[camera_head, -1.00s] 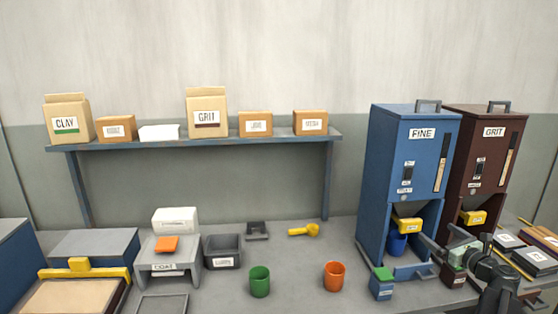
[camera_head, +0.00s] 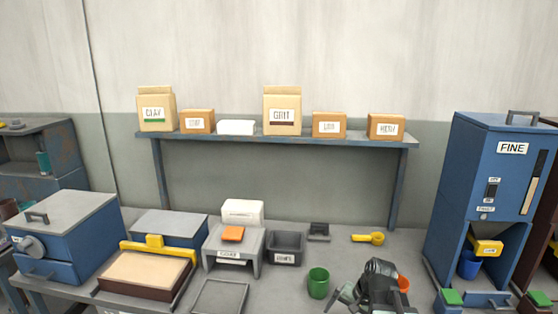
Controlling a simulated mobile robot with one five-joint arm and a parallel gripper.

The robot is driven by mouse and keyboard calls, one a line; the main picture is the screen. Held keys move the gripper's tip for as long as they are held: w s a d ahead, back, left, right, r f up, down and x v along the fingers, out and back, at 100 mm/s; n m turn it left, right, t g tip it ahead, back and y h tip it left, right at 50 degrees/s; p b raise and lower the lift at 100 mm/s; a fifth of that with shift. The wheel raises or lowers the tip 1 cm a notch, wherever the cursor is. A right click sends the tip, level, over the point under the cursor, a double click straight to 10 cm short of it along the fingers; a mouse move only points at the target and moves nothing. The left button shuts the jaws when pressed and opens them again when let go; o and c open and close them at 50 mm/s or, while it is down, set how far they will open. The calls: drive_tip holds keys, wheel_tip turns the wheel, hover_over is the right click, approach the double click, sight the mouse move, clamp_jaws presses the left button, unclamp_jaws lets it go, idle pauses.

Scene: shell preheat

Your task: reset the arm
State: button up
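My arm and gripper (camera_head: 348,294) are at the bottom edge, right of the middle, above the front of the bench. The gripper is small and partly cut off by the frame edge, and I cannot tell whether its fingers are apart or closed. A green cup (camera_head: 318,282) stands upright just to its left. An orange cup (camera_head: 404,284) is mostly hidden behind my arm. I cannot tell whether the gripper touches anything.
The blue FINE dispenser (camera_head: 490,165) stands right, with a blue cup (camera_head: 469,266) inside. A yellow scoop (camera_head: 368,238), grey bin (camera_head: 286,248) and COAT stand (camera_head: 236,247) line the bench. A shelf (camera_head: 280,139) holds bags and boxes. A blue oven-like box (camera_head: 65,235) is left.

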drive_tip(key=s+a+f+n+g+h+b, duration=0.1)
drive_tip(key=s+a+f+n+g+h, duration=0.1)
drive_tip(key=s+a+n+h, duration=0.25)
wheel_tip(320, 180, down, 10)
drive_tip(key=s+n+y+b, duration=0.1)
drive_tip(key=s+y+b, duration=0.1)
drive_tip(key=b, duration=0.8)
wheel_tip(320, 180, up, 13)
drive_tip(key=p, duration=1.3)
